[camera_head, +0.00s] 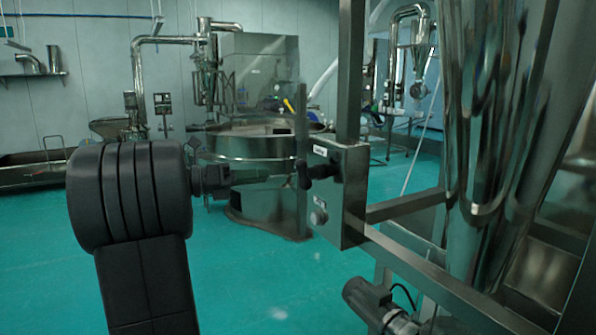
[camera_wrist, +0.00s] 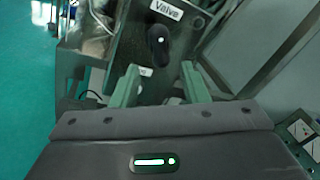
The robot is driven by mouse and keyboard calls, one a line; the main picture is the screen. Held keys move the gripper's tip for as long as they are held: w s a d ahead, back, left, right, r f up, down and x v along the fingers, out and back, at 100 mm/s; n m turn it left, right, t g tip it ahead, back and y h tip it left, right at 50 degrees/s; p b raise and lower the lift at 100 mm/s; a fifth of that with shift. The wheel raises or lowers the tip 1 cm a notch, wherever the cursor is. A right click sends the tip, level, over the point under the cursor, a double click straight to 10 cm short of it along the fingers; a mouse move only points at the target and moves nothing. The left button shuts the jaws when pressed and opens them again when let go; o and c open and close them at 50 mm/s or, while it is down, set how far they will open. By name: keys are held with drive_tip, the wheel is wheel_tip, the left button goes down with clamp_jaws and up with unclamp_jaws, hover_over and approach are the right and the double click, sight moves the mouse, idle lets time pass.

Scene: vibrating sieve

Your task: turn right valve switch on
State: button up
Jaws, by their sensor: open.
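A grey control box (camera_head: 345,205) stands at the centre of the head view, fixed to a metal frame. A black valve switch (camera_head: 322,171) sticks out from its face, below a small white label. In the wrist view the black switch knob (camera_wrist: 158,45) has a white dot and sits under a label reading "Valve" (camera_wrist: 167,8). My gripper (camera_wrist: 159,75) is open and empty. Its two greenish fingers point toward the panel, with the knob just beyond the tips and roughly centred between them. I see no contact. My dark arm hides part of the left in the head view.
A large shiny steel hopper (camera_head: 490,120) and frame beams stand to the right. A motor (camera_head: 375,303) is below. A round sieve machine (camera_head: 250,150) stands behind. Green floor is open at the left.

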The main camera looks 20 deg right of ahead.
sight(300, 173)
drive_tip(key=d, duration=0.3)
drive_tip(key=s+d+p, duration=0.1)
drive_tip(key=d, duration=0.7)
drive_tip(key=shift+s+p, duration=0.3)
drive_tip(key=shift+p, duration=0.05)
clamp_jaws()
drive_tip(key=shift+m, duration=0.4)
drive_tip(key=m+y+b, duration=0.1)
drive_tip(key=m, duration=0.4)
drive_tip(key=shift+s+t, duration=0.15)
drive_tip(key=shift+t, duration=0.25)
drive_tip(key=m+t+y+b, duration=0.1)
drive_tip(key=m+b, duration=0.2)
drive_tip(key=m, duration=0.1)
drive_tip(key=shift+s+m, duration=0.1)
drive_tip(key=shift+m, duration=0.3)
